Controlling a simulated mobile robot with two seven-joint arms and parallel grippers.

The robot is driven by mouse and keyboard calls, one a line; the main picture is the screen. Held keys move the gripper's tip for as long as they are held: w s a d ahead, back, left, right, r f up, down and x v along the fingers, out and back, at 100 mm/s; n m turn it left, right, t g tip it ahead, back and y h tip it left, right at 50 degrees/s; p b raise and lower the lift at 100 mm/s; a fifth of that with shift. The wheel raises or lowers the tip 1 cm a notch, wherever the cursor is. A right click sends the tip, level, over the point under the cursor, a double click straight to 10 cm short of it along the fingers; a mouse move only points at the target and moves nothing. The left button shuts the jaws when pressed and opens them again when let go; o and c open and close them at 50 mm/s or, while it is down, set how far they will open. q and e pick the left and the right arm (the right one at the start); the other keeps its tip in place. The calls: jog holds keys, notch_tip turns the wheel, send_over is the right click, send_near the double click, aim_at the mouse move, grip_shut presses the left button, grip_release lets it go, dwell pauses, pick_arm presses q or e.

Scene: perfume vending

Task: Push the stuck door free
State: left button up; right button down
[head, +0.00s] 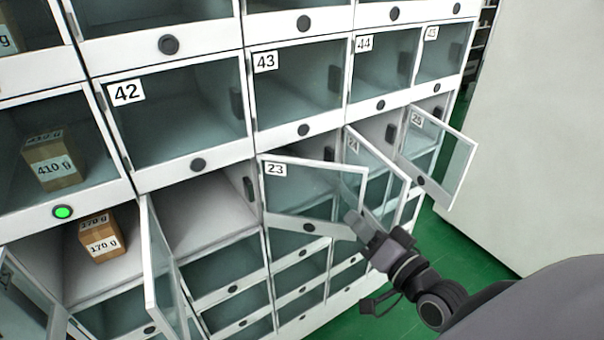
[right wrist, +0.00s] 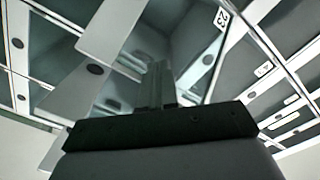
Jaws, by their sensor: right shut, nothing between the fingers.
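The locker wall has glass doors with numbered labels. Door 23 (head: 310,190) stands ajar, swung outward; its label (right wrist: 222,18) also shows in the right wrist view. My right gripper (head: 356,222) is shut and empty, with its fingertips at the lower right corner of door 23; I cannot tell whether they touch it. In the right wrist view the closed fingers (right wrist: 156,84) point at glass panels. Door 24 (head: 375,165) and door 25 (head: 440,155) also stand open to the right. Which door is stuck does not show. My left gripper is not in view.
Another open door (head: 160,275) juts out at lower left, beside a box marked 170 g (head: 102,235). A box marked 410 g (head: 53,165) sits behind glass above a green-lit button (head: 62,212). Doors 42 (head: 180,115) and 43 (head: 297,95) are closed. Green floor (head: 480,240) is clear at right.

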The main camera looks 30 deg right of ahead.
jog(key=s+d+p, duration=0.1)
jog(key=s, duration=1.1)
jog(key=shift+s, duration=0.3)
dwell(0.7)
jog(key=w+a+f+n+g, duration=0.1)
jog(key=a+f+n+g, duration=0.2)
jog(key=f, duration=0.7)
jog(key=w+a+f+n+g+y, duration=0.1)
jog(key=a+f+n+g, duration=0.3)
jog(key=a+f+n, duration=0.3)
notch_tip(320, 180, down, 3)
jog(key=shift+a+r+g, duration=0.1)
jog(key=shift+a+g, duration=0.2)
jog(key=shift+a, duration=0.3)
